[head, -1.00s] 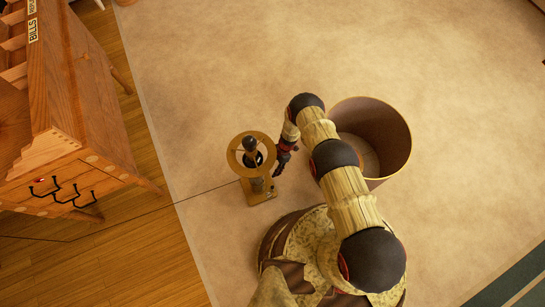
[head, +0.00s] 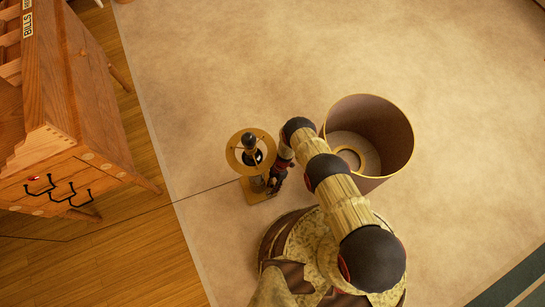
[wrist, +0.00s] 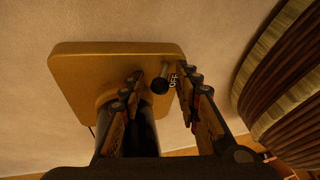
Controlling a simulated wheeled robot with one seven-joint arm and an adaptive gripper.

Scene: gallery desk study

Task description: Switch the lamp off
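The lamp (head: 258,190) stands on the pale floor covering, with a brass ring on top, a dark upright part inside it and a square brass base. A cord runs left from it. I see no clear glow from it. My gripper (head: 274,181) is low at the lamp's right side. In the wrist view, my gripper (wrist: 160,76) is open, its fingers on either side of the stub. I cannot tell whether either finger touches it.
A round brown bin (head: 398,150) with a yellow rim stands right of my arm; its ribbed wall (wrist: 285,75) is close on the right in the wrist view. A wooden desk (head: 75,110) stands at the left. The floor beyond the lamp is clear.

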